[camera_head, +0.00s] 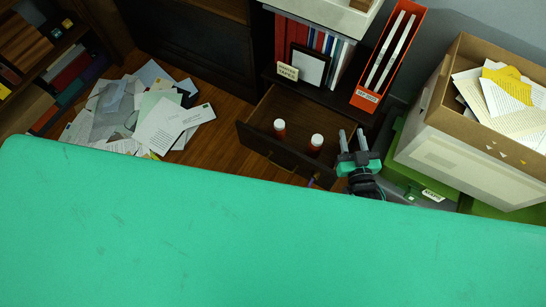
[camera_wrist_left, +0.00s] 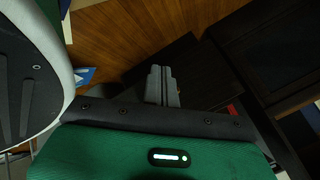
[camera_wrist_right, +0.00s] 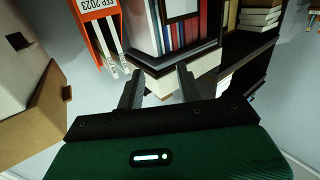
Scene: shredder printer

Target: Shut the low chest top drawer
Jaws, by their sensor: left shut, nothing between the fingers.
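The low chest (camera_head: 345,103) is dark wood and stands against the wall. Its top drawer (camera_head: 262,112) is pulled out towards me, and its front panel (camera_head: 284,165) stands well clear of the chest. Two orange bottles with white caps, one (camera_head: 280,128) left and one (camera_head: 316,142) right, stand inside the drawer. My right gripper (camera_head: 352,134) is open and empty, just right of the drawer's front right corner; its fingers (camera_wrist_right: 159,72) are apart in the right wrist view. My left gripper (camera_wrist_left: 163,72) is shut and empty in the left wrist view, and out of the head view.
Books (camera_head: 310,42), a frame (camera_head: 309,67) and an orange file holder (camera_head: 388,58) stand on the chest. A box of papers (camera_head: 455,130) stands at the right above green containers (camera_head: 405,180). Papers (camera_head: 140,112) litter the floor left of the drawer.

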